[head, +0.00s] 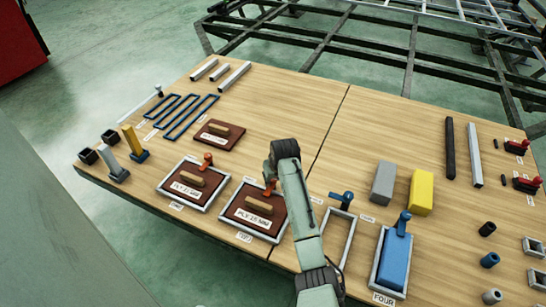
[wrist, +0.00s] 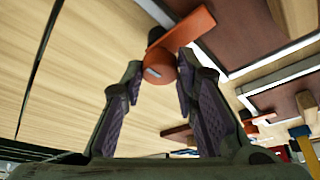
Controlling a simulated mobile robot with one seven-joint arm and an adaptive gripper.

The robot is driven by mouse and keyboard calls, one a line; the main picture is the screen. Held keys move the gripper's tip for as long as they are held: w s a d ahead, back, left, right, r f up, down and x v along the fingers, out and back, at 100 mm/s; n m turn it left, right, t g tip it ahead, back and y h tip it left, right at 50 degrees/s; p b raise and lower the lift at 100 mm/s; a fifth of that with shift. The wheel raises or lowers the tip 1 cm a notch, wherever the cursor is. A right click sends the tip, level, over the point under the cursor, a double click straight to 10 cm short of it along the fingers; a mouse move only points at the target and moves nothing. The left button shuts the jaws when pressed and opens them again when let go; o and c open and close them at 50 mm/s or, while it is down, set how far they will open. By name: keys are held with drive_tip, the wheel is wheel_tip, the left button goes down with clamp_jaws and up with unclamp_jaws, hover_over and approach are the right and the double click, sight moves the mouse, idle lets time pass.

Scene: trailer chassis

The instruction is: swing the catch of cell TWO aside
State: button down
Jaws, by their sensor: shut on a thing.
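Cell TWO (head: 227,220) is a grey frame around a brown board marked PLY 15 MM with a wooden handle (head: 259,203). Its orange catch (head: 270,188) sits at the frame's far edge, partly hidden by my arm in the head view. In the wrist view the catch (wrist: 196,27) has a round hub and a flat lever reaching to the upper right, over the edge of the brown board (wrist: 228,45). My gripper (wrist: 162,66) has its fingers on either side of the hub end and is shut on the catch. My arm hides most of the gripper in the head view.
Cell one (head: 160,186), left of cell TWO, has its own orange catch (head: 207,158). To the right are an empty frame with a blue catch (head: 342,197) and cell FOUR with a blue block (head: 394,262). Grey and yellow blocks (head: 421,192) stand behind them.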

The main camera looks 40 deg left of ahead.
drive_tip(key=shift+r+p, duration=0.1)
drive_tip(key=shift+p, duration=0.25)
drive_tip(key=m+p, duration=0.2)
drive_tip(key=m, duration=0.1)
drive_tip(key=shift+s+a+r+t+h, duration=0.1)
drive_tip(key=shift+t+h, duration=0.3)
drive_tip(key=m+h+p, duration=0.1)
drive_tip(key=m, duration=0.1)
drive_tip(key=m+t+p, duration=0.1)
drive_tip(key=m, duration=0.2)
drive_tip(key=shift+a+h, duration=0.2)
drive_tip(key=shift+h, duration=0.2)
drive_tip(key=m, duration=0.1)
drive_tip(key=m+h+b, duration=0.1)
drive_tip(key=m, duration=0.3)
drive_tip(key=shift+a+f+h, duration=0.1)
drive_tip(key=shift+f+h, duration=0.2)
drive_tip(key=shift+h, duration=0.1)
drive_tip(key=m+b, duration=0.1)
drive_tip(key=m, duration=0.1)
drive_tip(key=m+h+b, duration=0.1)
drive_tip(key=m+b, duration=0.1)
drive_tip(key=shift+m+h, duration=0.3)
drive_tip(key=shift+m, duration=0.1)
drive_tip(key=shift+r, duration=0.1)
drive_tip(key=c, duration=1.3)
unclamp_jaws()
